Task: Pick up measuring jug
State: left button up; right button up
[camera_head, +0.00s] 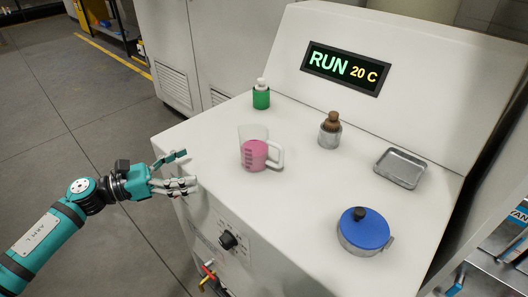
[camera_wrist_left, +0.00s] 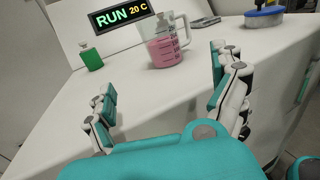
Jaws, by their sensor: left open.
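The measuring jug (camera_head: 253,151) is clear, with pink liquid and markings, and stands upright on the white machine top. Its handle points right in the head view. It also shows in the left wrist view (camera_wrist_left: 164,46), ahead of and between the fingers. My left gripper (camera_head: 184,171) is open and empty. It is left of the jug, off the machine's left edge, with a clear gap to the jug. The open fingers also show in the left wrist view (camera_wrist_left: 164,97). My right gripper is in neither view.
A green bottle (camera_head: 261,96) stands behind the jug. A brown-topped jar (camera_head: 330,131), a metal tray (camera_head: 400,167) and a blue-lidded pot (camera_head: 363,231) are to its right. A display (camera_head: 345,68) reads RUN 20 C. A black knob (camera_head: 228,239) sits on the front panel.

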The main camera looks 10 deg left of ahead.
aim_at(241, 152)
pick_arm(q)
jog(key=p+x, duration=0.1)
jog(key=x, duration=0.2)
jog(key=p+x, duration=0.1)
jog(key=x, duration=0.3)
jog(key=p+x, duration=0.2)
jog(key=x, duration=0.2)
jog(key=shift+s+d+r, duration=0.15)
jog(key=shift+r, duration=0.15)
jog(key=shift+w+d+f, duration=0.1)
jog(key=shift+w+d, duration=0.15)
jog(key=shift+d, duration=0.2)
jog(key=shift+w+d+p, duration=0.2)
jog(key=shift+d+p, duration=0.1)
jog(key=shift+p, duration=0.05)
jog(key=p+x, duration=0.1)
jog(key=x, duration=0.2)
jog(key=shift+w+d+p, duration=0.15)
jog(key=shift+d+p, duration=0.1)
jog(key=shift+p, duration=0.1)
jog(key=shift+w+d+f, duration=0.1)
jog(key=shift+w+d, duration=0.15)
jog(key=shift+d, duration=0.1)
jog(key=c, duration=1.4)
jog(key=shift+c, duration=0.3)
